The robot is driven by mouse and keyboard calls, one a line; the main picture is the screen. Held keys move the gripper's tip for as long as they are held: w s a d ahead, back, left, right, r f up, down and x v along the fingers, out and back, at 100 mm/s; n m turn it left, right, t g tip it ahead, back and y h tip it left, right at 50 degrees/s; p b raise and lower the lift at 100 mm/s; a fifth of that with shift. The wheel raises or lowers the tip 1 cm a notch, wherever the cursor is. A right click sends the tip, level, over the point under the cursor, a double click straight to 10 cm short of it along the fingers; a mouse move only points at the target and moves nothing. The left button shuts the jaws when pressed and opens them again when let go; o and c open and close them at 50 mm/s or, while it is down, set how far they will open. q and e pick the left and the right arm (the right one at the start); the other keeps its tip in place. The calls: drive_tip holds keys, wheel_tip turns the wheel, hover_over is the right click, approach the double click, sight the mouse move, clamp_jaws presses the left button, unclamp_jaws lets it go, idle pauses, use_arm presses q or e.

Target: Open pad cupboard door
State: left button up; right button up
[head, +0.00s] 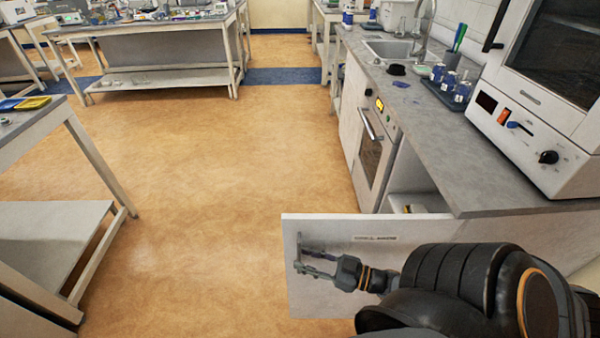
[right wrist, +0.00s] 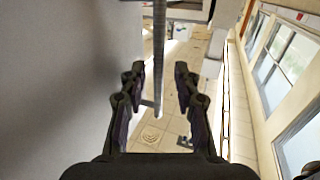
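The pad cupboard door (head: 335,228) is a pale panel with a small dark label, standing swung out from the counter front in the head view. The open cupboard (head: 412,180) shows behind it, under the worktop. A grey bar handle (head: 299,246) is near the door's free left edge. My right gripper (head: 303,260) is at this handle. In the right wrist view the handle bar (right wrist: 159,45) runs between the two separated fingers (right wrist: 158,88), with visible gaps on both sides. My left gripper is not in view.
An oven (head: 375,150) stands beside the cupboard. The worktop (head: 430,135) carries a sink (head: 390,48), a blue bottle rack (head: 450,90) and a white lab oven (head: 530,130). A white bench (head: 70,225) is at left. The floor (head: 220,170) between is clear.

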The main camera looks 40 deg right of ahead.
drive_tip(key=v, duration=0.5)
drive_tip(key=shift+s+d, duration=0.1)
idle(0.4)
